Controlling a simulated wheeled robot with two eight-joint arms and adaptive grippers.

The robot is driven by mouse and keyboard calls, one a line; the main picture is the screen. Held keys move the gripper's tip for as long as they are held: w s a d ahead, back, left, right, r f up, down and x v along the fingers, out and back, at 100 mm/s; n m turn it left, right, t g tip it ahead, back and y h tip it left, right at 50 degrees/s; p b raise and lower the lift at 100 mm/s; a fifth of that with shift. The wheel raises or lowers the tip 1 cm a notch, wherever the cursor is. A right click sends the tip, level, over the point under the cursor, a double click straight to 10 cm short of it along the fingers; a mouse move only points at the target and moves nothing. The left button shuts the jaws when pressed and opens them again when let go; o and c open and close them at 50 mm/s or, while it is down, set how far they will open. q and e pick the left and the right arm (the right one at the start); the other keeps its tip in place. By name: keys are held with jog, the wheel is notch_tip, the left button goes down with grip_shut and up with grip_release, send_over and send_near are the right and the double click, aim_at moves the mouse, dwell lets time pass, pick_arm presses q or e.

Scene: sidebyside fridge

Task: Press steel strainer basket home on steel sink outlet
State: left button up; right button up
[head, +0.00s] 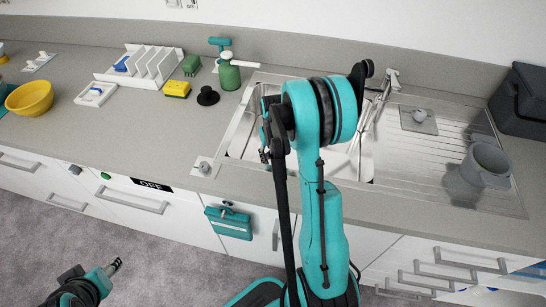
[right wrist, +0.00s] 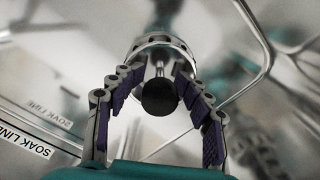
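The steel strainer basket (right wrist: 160,45) shows in the right wrist view as a round metal rim with holes and a black-ended knob (right wrist: 160,97). My right gripper (right wrist: 160,72) has its purple-padded fingers drawn in on both sides of the knob and appears shut on it. The steel sink (head: 240,135) is partly covered by my right arm in the head view, which hides the right gripper and the basket there. The sink outlet cannot be made out, so I cannot tell how the basket sits to it. My left gripper (head: 115,265) is low at the left, away from the counter, its fingers too small to judge.
A tap (head: 392,78) stands behind the sink. A green bottle (head: 229,74) and yellow sponge (head: 177,89) stand left of the sink. Soak-line labels (right wrist: 28,138) mark the basin wall.

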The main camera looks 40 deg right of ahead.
aim_at(273, 152)
notch_tip(273, 152, up, 12)
dwell(0.6)
dwell(0.4)
jog(key=s+a+r+t, duration=0.1)
jog(key=a+r, duration=0.1)
jog(key=a, duration=0.2)
jog(key=s+a+r+n+t, duration=0.1)
jog(key=s+a+r, duration=0.1)
jog(key=a, duration=0.2)
jog(key=s+a+r+n+t, duration=0.1)
jog(key=a+r, duration=0.1)
jog(key=a, duration=0.2)
jog(key=shift+s+r+h, duration=0.2)
jog(key=shift+h, duration=0.2)
jog(key=s+a+n+t, duration=0.2)
jog(key=s+a+t, duration=0.2)
jog(key=s+a, duration=0.3)
jog(key=a, duration=0.3)
jog(key=shift+s+y, duration=0.3)
jog(key=shift+y, duration=0.1)
jog(key=shift+c, duration=0.3)
